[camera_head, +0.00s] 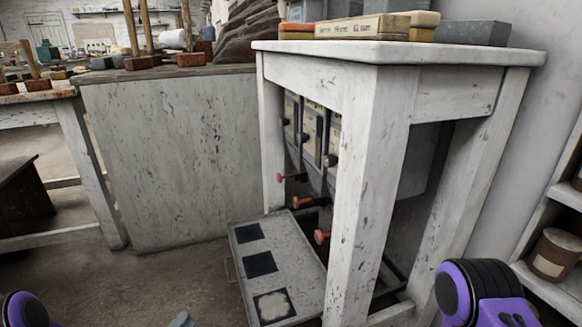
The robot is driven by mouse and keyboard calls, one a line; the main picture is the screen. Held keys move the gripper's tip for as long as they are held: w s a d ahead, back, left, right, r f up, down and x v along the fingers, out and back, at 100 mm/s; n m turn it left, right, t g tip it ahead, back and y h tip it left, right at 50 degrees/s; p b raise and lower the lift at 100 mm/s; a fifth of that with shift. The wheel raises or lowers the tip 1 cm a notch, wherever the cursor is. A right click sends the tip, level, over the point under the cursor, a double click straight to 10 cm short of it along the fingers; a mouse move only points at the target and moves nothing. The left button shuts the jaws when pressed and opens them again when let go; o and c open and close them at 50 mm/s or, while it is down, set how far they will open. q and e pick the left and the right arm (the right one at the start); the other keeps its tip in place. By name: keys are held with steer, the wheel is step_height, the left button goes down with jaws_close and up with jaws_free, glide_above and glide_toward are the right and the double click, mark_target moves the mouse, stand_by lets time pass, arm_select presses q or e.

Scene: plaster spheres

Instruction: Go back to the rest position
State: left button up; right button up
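My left gripper (181,320) shows only as a small grey tip at the bottom edge of the head view, left of the low grey panel. The rest of it is cut off by the frame, and whether it is open or shut cannot be seen. No object shows at the tip. A purple and black part of my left arm is at the bottom left corner. A purple and black part of my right arm is at the bottom right, in front of the white table's right legs. My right gripper is out of view.
A worn white table (390,52) stands close in front, with boxes (362,27) on top. Under it are red-knobbed levers (321,237) and a low grey panel (284,248) with black squares. A shelf with a jar (553,255) is at right. Bare floor (175,275) lies left.

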arm_select(q)
steer(key=s+d+f+m+g+y, duration=0.2)
steer(key=s+f+g+y, duration=0.1)
steer(key=s+f, duration=0.2)
steer(key=s+d+f+m+g+y, duration=0.1)
steer(key=s+d+f+g+y, duration=0.25)
steer(key=s+f, duration=0.2)
steer(key=s+a+m+g+y, duration=0.2)
steer(key=s+a+m+g, duration=0.15)
steer(key=s, duration=0.65)
steer(key=s+a+m+g+y, duration=0.25)
steer(key=s+a+g, duration=0.2)
steer(key=s, duration=0.55)
step_height(320, 180, down, 4)
steer(key=d+b, duration=0.1)
steer(key=b, duration=0.4)
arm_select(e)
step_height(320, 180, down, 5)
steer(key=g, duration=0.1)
arm_select(q)
step_height(320, 180, up, 38)
steer(key=n+p, duration=0.1)
steer(key=p, duration=3.7)
steer(key=shift+w+f, duration=0.2)
steer(key=shift+w, duration=0.25)
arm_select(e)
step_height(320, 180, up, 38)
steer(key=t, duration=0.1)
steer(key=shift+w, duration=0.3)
